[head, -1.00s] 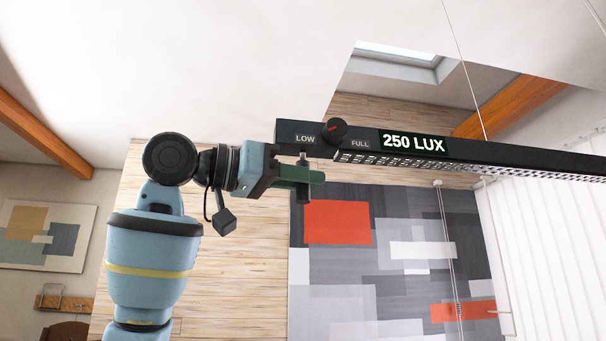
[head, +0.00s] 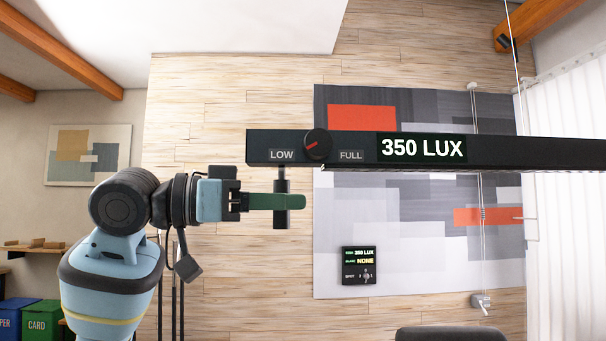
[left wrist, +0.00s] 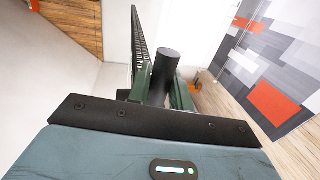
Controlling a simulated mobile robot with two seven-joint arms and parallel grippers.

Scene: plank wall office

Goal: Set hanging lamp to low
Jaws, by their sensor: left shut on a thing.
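The hanging lamp (head: 480,151) is a long black bar across the right half of the head view. Its face has a LOW label, a round knob (head: 317,144) with a red pointer, a FULL label, and a display (head: 422,147) reading 350 LUX. A short black handle (head: 281,217) hangs under the lamp's left end. My left gripper (head: 289,201) has its green fingers shut on this handle, just below the bar. In the left wrist view the round handle (left wrist: 166,64) stands between the fingers. My right gripper is not in view.
A small black wall panel (head: 359,265) below shows 350 LUX and NONE. A thin cord (head: 515,60) runs up from the lamp. A dark chair top (head: 452,334) shows at the bottom, and bins (head: 42,322) stand at lower left. White curtains (head: 565,220) hang at right.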

